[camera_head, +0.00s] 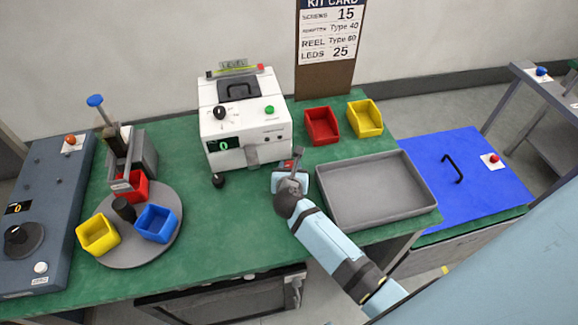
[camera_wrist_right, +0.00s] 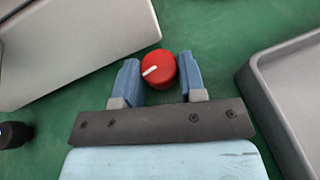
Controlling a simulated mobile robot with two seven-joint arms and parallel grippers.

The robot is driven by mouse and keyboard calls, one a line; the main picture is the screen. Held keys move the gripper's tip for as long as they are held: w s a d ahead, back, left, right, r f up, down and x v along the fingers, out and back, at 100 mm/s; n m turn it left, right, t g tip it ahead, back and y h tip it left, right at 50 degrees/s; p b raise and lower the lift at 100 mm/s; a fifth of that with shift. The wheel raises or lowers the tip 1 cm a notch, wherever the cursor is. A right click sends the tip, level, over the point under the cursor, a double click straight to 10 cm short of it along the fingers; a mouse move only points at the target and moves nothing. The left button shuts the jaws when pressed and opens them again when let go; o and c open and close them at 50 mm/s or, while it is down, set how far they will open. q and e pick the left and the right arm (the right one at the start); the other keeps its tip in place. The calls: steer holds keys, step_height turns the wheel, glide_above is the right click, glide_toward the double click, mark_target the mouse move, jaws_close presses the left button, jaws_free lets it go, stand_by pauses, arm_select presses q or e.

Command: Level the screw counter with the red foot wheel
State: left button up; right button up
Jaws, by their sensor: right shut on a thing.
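The white screw counter (camera_head: 245,125) stands at the back of the green table, with a green level strip (camera_head: 233,65) on top and a lit green display. The strip is too small to read. The red foot wheel (camera_wrist_right: 158,68) is a round knob with a white line pointing left and slightly down. It sits by the counter's edge; the counter's pale side shows at upper left in the wrist view (camera_wrist_right: 75,45). My right gripper (camera_wrist_right: 160,78) is shut on the wheel, one blue finger on each side. In the head view my right gripper (camera_head: 288,168) partly hides the wheel. My left gripper is out of view.
A black foot (camera_head: 218,181) shows at the counter's front left. A grey tray (camera_head: 375,190) lies close to the right of my right gripper. Red (camera_head: 322,126) and yellow (camera_head: 366,118) bins stand behind it. A round turntable (camera_head: 165,245) with bins stands left.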

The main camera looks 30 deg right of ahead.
steer(key=p, duration=0.1)
steer(key=n+y+p, duration=0.1)
steer(key=n+t+y+p, duration=0.1)
steer(key=shift+d+r, duration=0.25)
steer(key=shift+r, duration=0.05)
steer(key=shift+n+y+p, duration=0.3)
steer(key=shift+y+p, duration=0.05)
steer(key=shift+y, duration=0.15)
steer(key=shift+f+n+y+p, duration=0.15)
steer(key=shift+n+y+p, duration=0.15)
steer(key=shift+p, duration=0.15)
steer(key=shift+t, duration=0.3)
steer(key=shift+f, duration=0.1)
steer(key=o, duration=0.6)
steer(key=shift+o, duration=0.2)
